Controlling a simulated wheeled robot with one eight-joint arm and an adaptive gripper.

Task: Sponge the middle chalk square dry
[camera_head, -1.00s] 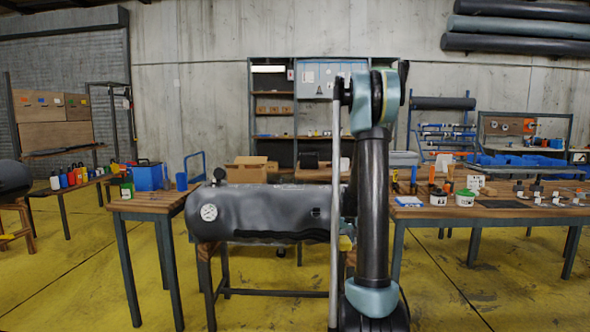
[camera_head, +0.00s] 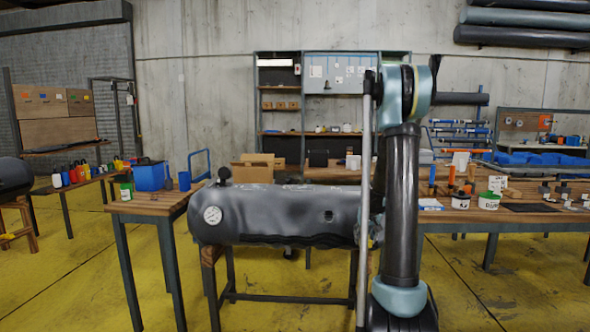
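A dark grey inflatable boat tube (camera_head: 285,215) lies across a trestle (camera_head: 285,297) in the middle of the view, with a round white gauge (camera_head: 213,215) on its left end. I cannot make out a chalk square on the tube. I cannot pick out a sponge for certain. My arm stands upright in front of the right end of the tube and hides part of it. My gripper is not recognisable; a small part behind the arm near the tube's right end is too unclear to tell.
A wooden table (camera_head: 140,203) on the left bears a blue box (camera_head: 151,177) and a blue cup (camera_head: 184,181). A table on the right bears white tubs (camera_head: 460,201) and a dark mat (camera_head: 528,208). A cardboard box (camera_head: 258,167) stands behind the tube. Yellow floor (camera_head: 85,285) is open at front left.

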